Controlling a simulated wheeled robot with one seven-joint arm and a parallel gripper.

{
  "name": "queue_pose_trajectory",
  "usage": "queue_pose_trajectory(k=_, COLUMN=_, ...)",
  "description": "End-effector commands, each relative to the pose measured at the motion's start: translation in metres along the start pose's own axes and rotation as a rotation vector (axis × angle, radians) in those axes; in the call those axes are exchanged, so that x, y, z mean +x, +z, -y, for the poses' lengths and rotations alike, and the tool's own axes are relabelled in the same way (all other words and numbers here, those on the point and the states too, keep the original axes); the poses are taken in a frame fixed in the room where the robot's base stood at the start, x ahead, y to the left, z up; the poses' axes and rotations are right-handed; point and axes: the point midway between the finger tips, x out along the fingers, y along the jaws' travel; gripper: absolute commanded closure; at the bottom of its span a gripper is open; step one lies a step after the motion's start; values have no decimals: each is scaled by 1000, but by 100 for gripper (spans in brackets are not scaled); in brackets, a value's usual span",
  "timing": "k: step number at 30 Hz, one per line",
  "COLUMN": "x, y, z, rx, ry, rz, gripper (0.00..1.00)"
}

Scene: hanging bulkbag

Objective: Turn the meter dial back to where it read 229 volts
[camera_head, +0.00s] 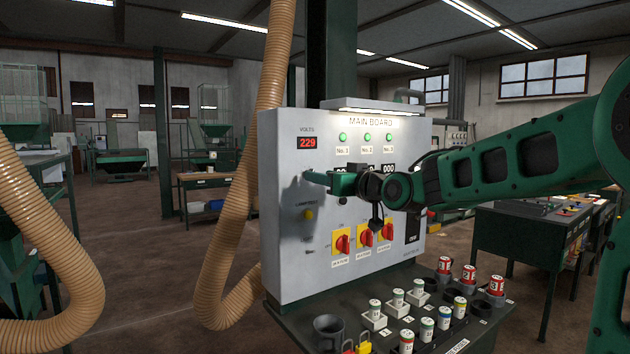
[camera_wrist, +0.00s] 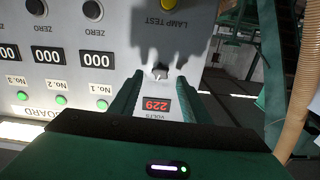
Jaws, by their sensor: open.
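The main board (camera_head: 350,280) is a grey upright panel with a red volts display (camera_head: 308,142) at its upper left, which reads 229. The same display shows upside down in the wrist view (camera_wrist: 156,105). In the head view the dial is hidden behind my gripper (camera_head: 314,178). In the wrist view my gripper (camera_wrist: 161,77) is open, with one finger on each side of the dial. I cannot tell whether either finger touches it.
A yellow lamp test button (camera_head: 308,214) is below my gripper. Red rotary switches on yellow plates (camera_head: 342,241) are lower on the panel. A tan hose (camera_head: 245,170) hangs at the panel's left edge. A shelf (camera_head: 290,315) with several labelled cylinders juts out below.

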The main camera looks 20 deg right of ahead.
Motion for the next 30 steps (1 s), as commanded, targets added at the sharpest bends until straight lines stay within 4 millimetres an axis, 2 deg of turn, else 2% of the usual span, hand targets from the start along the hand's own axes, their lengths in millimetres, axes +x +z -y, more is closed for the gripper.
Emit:
queue_pose_trajectory(k=1, x=-11, y=0, z=-1, rx=1, ry=3, rz=-1, gripper=57)
queue_pose_trajectory(k=6, x=-41, y=0, z=-1, rx=1, ry=2, rz=0, gripper=57)
queue_pose_trajectory(k=12, x=-64, y=0, z=-1, rx=0, ry=2, rz=0, gripper=57)
queue_pose_trajectory(k=30, x=-69, y=3, z=-1, rx=1, ry=3, rz=7, gripper=57)
